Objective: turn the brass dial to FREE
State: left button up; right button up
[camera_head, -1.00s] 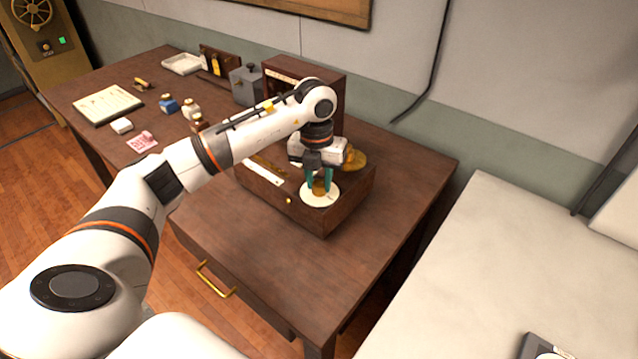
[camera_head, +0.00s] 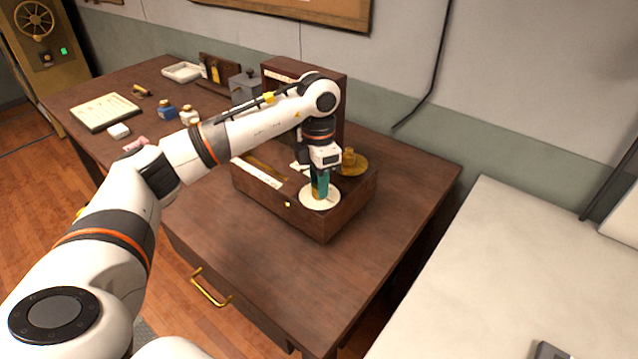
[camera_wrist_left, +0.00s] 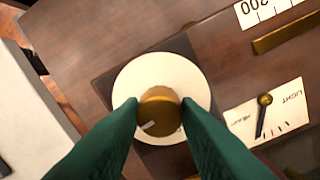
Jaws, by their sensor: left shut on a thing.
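The brass dial (camera_wrist_left: 160,112) is a round knob with a pale pointer mark at its lower left in the left wrist view. It sits on a round cream plate (camera_wrist_left: 187,70), which also shows in the head view (camera_head: 312,203), on the wooden box (camera_head: 330,222). My left gripper (camera_wrist_left: 160,106) has its green fingers closed on both sides of the dial. In the head view the left gripper (camera_head: 320,190) points straight down and its fingers mostly hide the dial. I cannot read FREE on the plate. My right gripper is not in view.
Beside the plate are a small gauge marked LIGHT (camera_wrist_left: 262,115) and a brass bar (camera_wrist_left: 285,37). A round brass pan (camera_head: 352,165) stands behind the gripper. The table (camera_head: 400,200) is clear to the right. A pale counter (camera_head: 500,260) lies further right.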

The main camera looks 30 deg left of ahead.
pick_arm(q)
jog(key=shift+m, duration=0.6)
jog(key=shift+r, duration=0.1)
jog(key=o, duration=1)
jog(key=shift+c, duration=0.2)
notch_tip(320, 180, up, 12)
jog(key=shift+w+a+b, duration=0.2)
jog(key=shift+b, duration=0.1)
